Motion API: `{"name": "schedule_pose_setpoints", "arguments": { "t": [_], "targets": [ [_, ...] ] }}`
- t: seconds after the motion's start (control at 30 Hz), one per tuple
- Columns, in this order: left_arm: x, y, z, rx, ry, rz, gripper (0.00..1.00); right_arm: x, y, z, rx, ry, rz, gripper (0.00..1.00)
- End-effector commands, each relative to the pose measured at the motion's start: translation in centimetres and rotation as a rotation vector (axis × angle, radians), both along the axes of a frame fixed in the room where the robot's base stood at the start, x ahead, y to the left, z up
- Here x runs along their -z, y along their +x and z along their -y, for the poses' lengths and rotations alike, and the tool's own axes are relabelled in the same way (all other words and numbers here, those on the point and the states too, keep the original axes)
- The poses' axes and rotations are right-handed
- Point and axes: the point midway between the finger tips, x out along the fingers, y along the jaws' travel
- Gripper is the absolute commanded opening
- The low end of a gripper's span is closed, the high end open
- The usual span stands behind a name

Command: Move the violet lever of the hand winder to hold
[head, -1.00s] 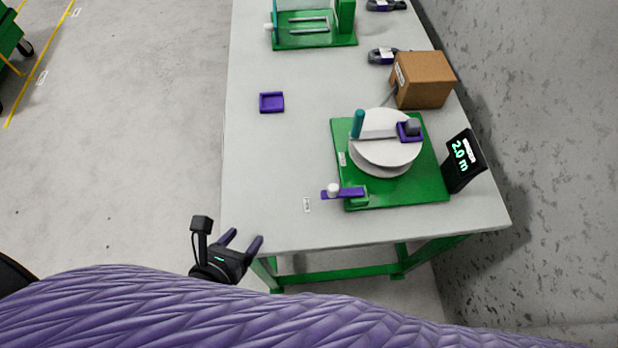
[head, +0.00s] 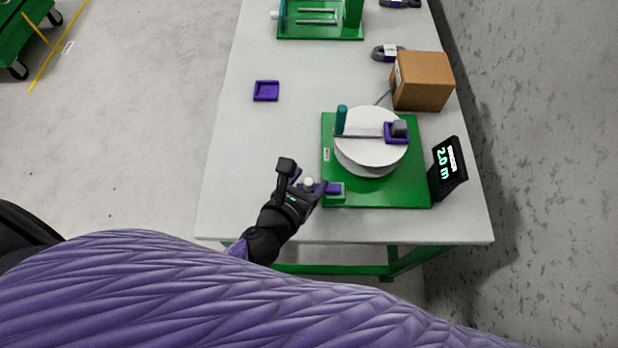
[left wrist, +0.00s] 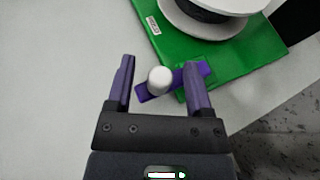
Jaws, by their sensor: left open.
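The violet lever (head: 333,187) sits at the near left corner of the hand winder's green base (head: 400,190), with a white knob (head: 308,183) on its outer end. The lever also shows in the left wrist view (left wrist: 192,76), with its knob (left wrist: 159,79) between the fingers. My left gripper (head: 311,183) is open, one violet finger on either side of the knob; whether they touch it I cannot tell. In the left wrist view the gripper (left wrist: 160,85) has clear space left of the knob. The winder's white reel (head: 371,150) carries a teal handle (head: 341,119). My right gripper is not in view.
A black display (head: 448,170) reading 2.0 m stands right of the winder. A cardboard box (head: 422,82) and a grey cable coil (head: 387,52) are behind it. A violet tray (head: 266,91) lies at left. The table's (head: 230,170) left side is mostly clear.

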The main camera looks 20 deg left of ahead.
Motion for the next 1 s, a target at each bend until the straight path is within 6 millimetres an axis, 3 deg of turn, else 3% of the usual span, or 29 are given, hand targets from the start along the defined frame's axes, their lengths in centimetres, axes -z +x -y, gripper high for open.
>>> {"name": "schedule_pose_setpoints", "arguments": {
  "t": [0.27, 0.6, 1.0],
  "targets": [
    [0.13, 0.32, 0.07, 0.000, -0.001, -0.001, 0.66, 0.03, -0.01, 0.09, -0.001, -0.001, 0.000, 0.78],
    [0.11, 0.29, 0.06, 0.000, -0.001, 0.000, 0.00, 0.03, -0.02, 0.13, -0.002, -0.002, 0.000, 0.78],
    [0.11, 0.28, 0.06, 0.000, -0.001, 0.000, 0.00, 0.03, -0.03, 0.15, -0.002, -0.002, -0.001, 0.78]
  ]
}}
